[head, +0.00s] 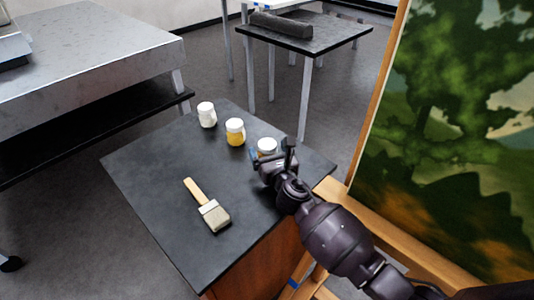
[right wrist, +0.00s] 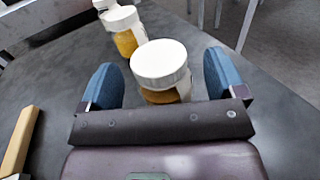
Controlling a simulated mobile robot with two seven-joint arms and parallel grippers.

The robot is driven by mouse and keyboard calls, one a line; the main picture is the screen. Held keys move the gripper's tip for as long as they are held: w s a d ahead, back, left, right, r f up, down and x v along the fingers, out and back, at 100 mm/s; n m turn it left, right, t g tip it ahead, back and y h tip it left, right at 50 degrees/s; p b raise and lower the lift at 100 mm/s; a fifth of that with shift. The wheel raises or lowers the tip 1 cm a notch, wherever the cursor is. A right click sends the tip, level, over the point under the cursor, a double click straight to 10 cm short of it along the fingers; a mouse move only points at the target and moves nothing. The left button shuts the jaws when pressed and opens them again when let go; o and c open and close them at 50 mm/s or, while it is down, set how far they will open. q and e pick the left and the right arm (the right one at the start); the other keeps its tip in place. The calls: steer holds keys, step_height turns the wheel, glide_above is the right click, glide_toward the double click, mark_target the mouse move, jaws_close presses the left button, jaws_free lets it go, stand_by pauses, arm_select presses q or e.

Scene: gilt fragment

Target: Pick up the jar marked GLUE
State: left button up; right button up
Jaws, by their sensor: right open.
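Three jars with white lids stand in a row on the dark tabletop. The nearest jar (head: 267,145) has an amber lower part and is partly hidden by my right gripper (head: 272,158) in the head view. In the right wrist view this jar (right wrist: 160,66) stands upright between the two blue fingertips, with gaps at both sides. My right gripper is open and holds nothing. A yellow jar (head: 235,132) stands in the middle, and a white jar (head: 207,115) is farthest. No marking is legible on any jar, so I cannot tell which says GLUE. My left gripper is out of view.
A flat brush (head: 207,207) with a wooden handle lies on the dark tabletop (head: 160,170). A painting (head: 460,130) on a wooden easel stands close on the right. A grey table (head: 90,60) is at the left, and a small dark table (head: 335,35) stands behind.

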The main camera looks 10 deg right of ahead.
steer(key=shift+w, duration=0.15)
steer(key=shift+c, duration=0.6)
steer(key=c, duration=1)
steer(key=shift+o, duration=0.2)
steer(key=shift+r, duration=0.1)
